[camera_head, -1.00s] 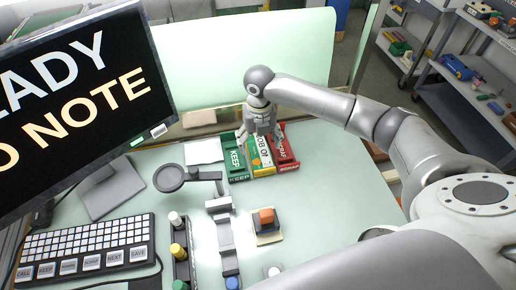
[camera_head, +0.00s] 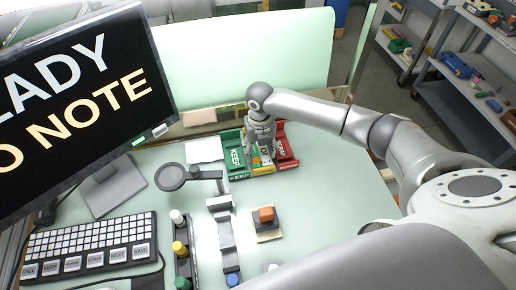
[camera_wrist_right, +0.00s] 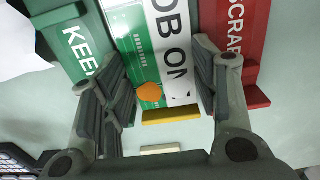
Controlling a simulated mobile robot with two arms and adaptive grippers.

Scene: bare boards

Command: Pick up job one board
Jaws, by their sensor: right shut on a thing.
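The job one board (camera_wrist_right: 143,45) is green with a white label reading "JOB ON" in the right wrist view. It lies in the middle slot, between the green KEEP tray (camera_head: 234,155) and the red SCRAP tray (camera_head: 285,150). My right gripper (camera_head: 262,152) is down over this slot and hides much of the board in the head view. A yellow edge (camera_wrist_right: 171,115) shows at the board's near end. My left gripper is not in view.
A magnifier (camera_head: 171,177) on a stand is left of the trays. A block with an orange top (camera_head: 266,214) sits nearer on the desk. A monitor (camera_head: 75,95) and a keypad (camera_head: 88,244) are at left. The desk right of the trays is clear.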

